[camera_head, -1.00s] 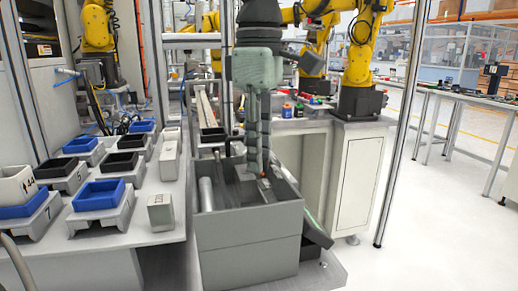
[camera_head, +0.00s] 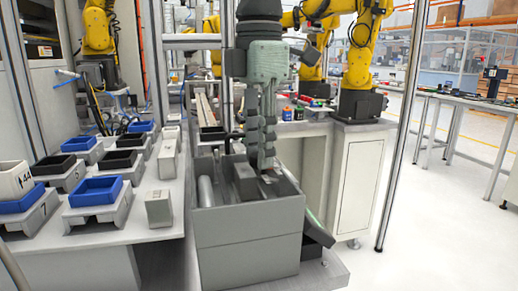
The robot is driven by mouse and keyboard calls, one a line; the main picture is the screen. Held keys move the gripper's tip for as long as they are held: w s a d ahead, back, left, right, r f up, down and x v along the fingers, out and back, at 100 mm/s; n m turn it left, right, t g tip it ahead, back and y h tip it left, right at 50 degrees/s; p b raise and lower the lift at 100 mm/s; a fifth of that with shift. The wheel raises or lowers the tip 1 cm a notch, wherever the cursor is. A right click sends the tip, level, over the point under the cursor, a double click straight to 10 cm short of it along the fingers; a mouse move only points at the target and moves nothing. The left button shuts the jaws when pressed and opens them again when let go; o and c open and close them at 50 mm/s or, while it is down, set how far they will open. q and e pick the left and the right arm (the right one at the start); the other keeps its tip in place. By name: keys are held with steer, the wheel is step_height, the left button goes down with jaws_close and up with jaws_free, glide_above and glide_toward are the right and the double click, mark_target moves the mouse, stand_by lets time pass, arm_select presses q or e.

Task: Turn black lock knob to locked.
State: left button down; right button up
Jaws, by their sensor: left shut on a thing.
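My left gripper (camera_head: 262,165) comes down from the top middle of the head view on a grey-green body with dark, jointed fingers. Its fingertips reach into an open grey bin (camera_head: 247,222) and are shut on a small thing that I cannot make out. A dark grey block (camera_head: 245,182) is in the bin just left of the fingertips; I cannot tell whether they touch it. I cannot make out a black lock knob. My right gripper is not in view.
A bench at left holds blue trays (camera_head: 97,190), black trays and a small light grey box (camera_head: 158,208). Yellow robot arms (camera_head: 362,50) stand behind. A metal post (camera_head: 404,120) rises right of the white cabinet (camera_head: 355,185).

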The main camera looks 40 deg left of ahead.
arm_select(q)
steer(key=n, duration=0.3)
steer(key=shift+n, duration=0.4)
steer(key=shift+n+b, duration=0.3)
steer(key=shift+n, duration=2.1)
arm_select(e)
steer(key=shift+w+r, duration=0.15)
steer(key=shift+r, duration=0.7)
arm_select(q)
steer(key=c, duration=1.2)
jaws_free()
